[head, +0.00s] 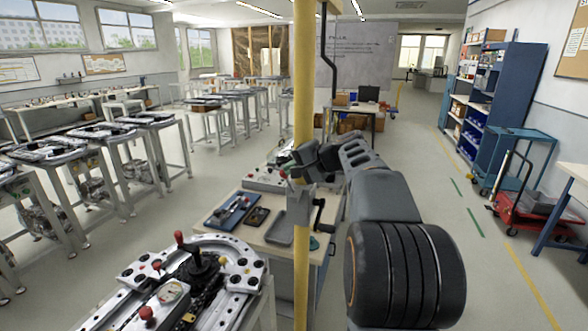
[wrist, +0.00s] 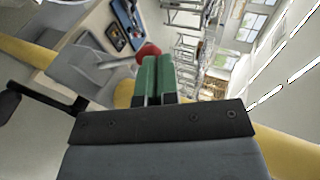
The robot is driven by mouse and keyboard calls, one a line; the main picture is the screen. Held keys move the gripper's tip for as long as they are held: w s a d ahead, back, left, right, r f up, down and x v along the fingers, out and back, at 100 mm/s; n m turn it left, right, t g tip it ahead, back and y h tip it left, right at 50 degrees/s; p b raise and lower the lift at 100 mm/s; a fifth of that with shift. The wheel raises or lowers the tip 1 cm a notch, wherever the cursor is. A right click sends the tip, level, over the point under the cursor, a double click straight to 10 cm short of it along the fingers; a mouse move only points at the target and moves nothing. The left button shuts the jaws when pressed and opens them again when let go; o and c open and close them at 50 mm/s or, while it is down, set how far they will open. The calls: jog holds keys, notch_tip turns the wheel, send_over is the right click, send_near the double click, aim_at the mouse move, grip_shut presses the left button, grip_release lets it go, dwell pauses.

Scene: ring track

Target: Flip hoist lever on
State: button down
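The hoist lever is a pale rod with a red ball knob (wrist: 148,50). It comes out of a grey box (wrist: 82,70) fixed to the yellow post. In the head view the grey box (head: 301,198) shows on the post, and the lever is mostly hidden by my arm. My gripper (wrist: 160,60) has green fingers lying side by side with nothing seen between them. Its tips are at the red knob, which shows at the upper left of the left finger. I cannot tell whether they touch. In the head view my gripper (head: 300,168) is at the post, just above the box.
The yellow post (head: 301,80) stands upright before me. A black crank handle (head: 319,215) is beside the box. A workbench (head: 262,243) with trays is behind the post. A track fixture (head: 228,257) stands front left. The floor at right is open, up to a red cart (head: 525,210).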

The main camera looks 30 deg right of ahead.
jog(key=shift+r, duration=0.1)
dwell(0.3)
jog(key=shift+s+r, duration=0.15)
jog(key=shift+r, duration=0.15)
jog(key=r+v, duration=0.2)
jog(key=v, duration=1.1)
jog(key=shift+w+a, duration=0.3)
